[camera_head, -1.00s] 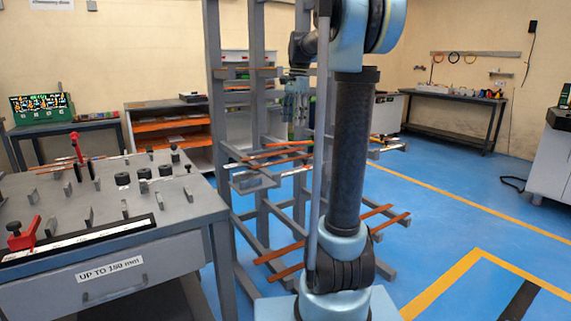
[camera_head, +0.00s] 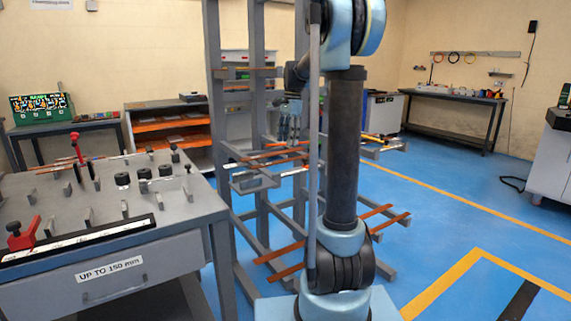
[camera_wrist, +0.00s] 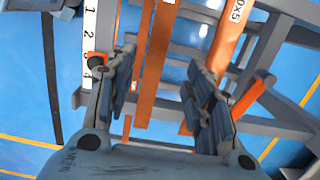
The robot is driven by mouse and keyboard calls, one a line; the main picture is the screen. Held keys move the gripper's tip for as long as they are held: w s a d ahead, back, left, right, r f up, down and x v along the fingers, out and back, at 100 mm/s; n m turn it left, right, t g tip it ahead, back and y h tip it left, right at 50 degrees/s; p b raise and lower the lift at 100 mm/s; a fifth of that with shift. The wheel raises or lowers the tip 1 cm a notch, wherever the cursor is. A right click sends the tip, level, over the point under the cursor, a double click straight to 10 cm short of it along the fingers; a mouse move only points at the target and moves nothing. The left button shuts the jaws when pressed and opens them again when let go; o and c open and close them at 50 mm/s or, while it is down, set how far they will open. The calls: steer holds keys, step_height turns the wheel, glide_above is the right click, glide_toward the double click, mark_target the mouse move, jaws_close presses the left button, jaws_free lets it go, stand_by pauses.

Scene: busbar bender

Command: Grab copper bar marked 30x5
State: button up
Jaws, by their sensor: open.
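A copper bar (camera_wrist: 228,40) with a partly cut-off label ending in "0x5" lies at the upper right of the wrist view; its first digit is out of frame. My gripper (camera_wrist: 160,65) is open and empty, with its right finger overlapping the lower part of this bar in the picture. Another copper bar (camera_wrist: 155,65) shows between the two fingers, apart from both as far as I can see. In the head view, my gripper (camera_head: 289,132) hangs just above the rack's middle level of copper bars (camera_head: 275,152). Labels cannot be read there.
The grey rack (camera_head: 214,85) has uprights and protruding arms close around my gripper. Lower copper bars (camera_head: 280,254) rest beneath. A grey bender table (camera_head: 100,215) stands at left. A numbered scale strip (camera_wrist: 90,40) shows in the wrist view. Blue floor at right is open.

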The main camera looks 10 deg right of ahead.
mark_target(286, 160)
steer(key=shift+s+a+f, duration=0.1)
steer(key=shift+f, duration=1.1)
steer(key=shift+s+a+f, duration=0.1)
steer(key=shift+a+f, duration=0.05)
steer(key=shift+f, duration=1.1)
steer(key=shift+s+a+f, duration=0.1)
steer(key=shift+f, duration=1.1)
steer(key=shift+c, duration=0.3)
jaws_close()
